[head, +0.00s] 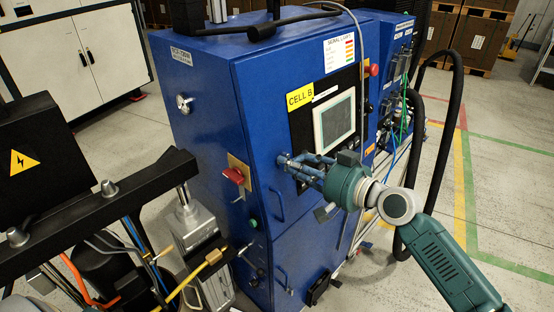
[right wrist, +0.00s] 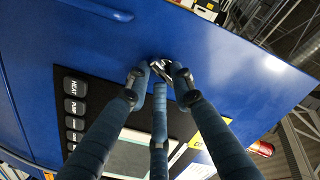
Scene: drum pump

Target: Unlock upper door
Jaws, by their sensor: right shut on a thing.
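The upper door (head: 262,140) is the blue front panel of the cabinet, with a CELL B label, a screen and a blue handle (head: 277,206). It looks closed. My right gripper (head: 286,161) is at the door's left part, between the label and the handle. In the right wrist view, the blue-sleeved fingers of this gripper (right wrist: 160,78) are shut on a small metal lock (right wrist: 162,68) on the blue surface. The fingers hide the lock in the head view, and its turn angle cannot be told. My left gripper is in neither view.
A red rotary switch (head: 234,175) sticks out on the cabinet's side. The screen (head: 334,122) lies just right of my gripper. A black bar (head: 90,210) and cables stand at the left. Thick black hoses (head: 450,140) hang at the right. Floor at the far right is clear.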

